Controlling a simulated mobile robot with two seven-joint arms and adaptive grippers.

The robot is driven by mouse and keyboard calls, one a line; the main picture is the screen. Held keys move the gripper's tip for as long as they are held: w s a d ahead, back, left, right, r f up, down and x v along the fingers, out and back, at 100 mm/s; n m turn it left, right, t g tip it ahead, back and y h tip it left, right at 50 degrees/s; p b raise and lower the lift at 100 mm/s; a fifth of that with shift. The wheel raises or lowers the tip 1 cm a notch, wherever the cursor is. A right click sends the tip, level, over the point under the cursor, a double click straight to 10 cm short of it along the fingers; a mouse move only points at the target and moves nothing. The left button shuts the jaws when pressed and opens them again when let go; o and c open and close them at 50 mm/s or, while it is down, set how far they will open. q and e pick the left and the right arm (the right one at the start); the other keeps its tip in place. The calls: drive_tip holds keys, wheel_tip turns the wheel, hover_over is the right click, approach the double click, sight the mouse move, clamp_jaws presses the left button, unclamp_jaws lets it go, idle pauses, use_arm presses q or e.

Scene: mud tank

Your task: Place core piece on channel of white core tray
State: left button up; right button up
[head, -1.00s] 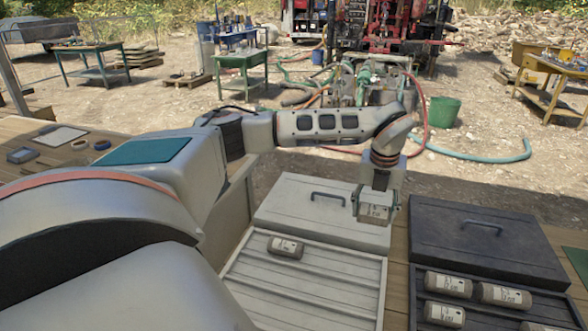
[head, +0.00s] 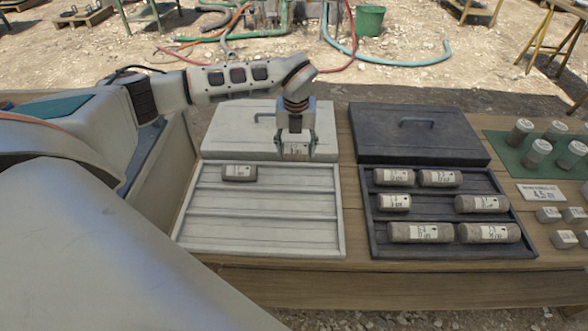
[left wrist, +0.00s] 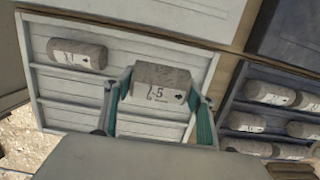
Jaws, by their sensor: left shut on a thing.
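My left gripper (head: 296,146) is shut on a grey core piece (head: 296,149) with a white label. It holds the piece above the white core tray (head: 265,245), near the tray's back edge and its lid. The held core piece also shows in the left wrist view (left wrist: 160,84), between the green-sided fingers of my left gripper (left wrist: 161,100). The white tray has several parallel channels. Another labelled core piece (head: 239,172) lies in the back channel at the left; it also shows in the left wrist view (left wrist: 77,55). My right gripper is not in view.
The white lid (head: 230,125) lies behind the white tray. A dark tray (head: 440,244) with several core pieces stands to the right, its dark lid (head: 420,140) behind it. Several cylinders stand on a green mat (head: 508,162) at far right. The front channels of the white tray are empty.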

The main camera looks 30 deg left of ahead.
sight(296, 178)
use_arm(q)
wheel_tip(296, 178, down, 10)
drive_tip(key=shift+r, duration=0.15)
idle(0.3)
drive_tip(key=shift+f, duration=0.2)
drive_tip(key=o, duration=1.5)
drive_tip(key=shift+r, duration=0.25)
drive_tip(key=r, duration=0.4)
drive_tip(key=s+r, duration=0.1)
drive_tip(key=r, duration=0.2)
drive_tip(key=d+r, duration=0.1)
drive_tip(key=r, duration=0.3)
drive_tip(key=shift+s+r, duration=0.3)
drive_tip(key=shift+r, duration=0.05)
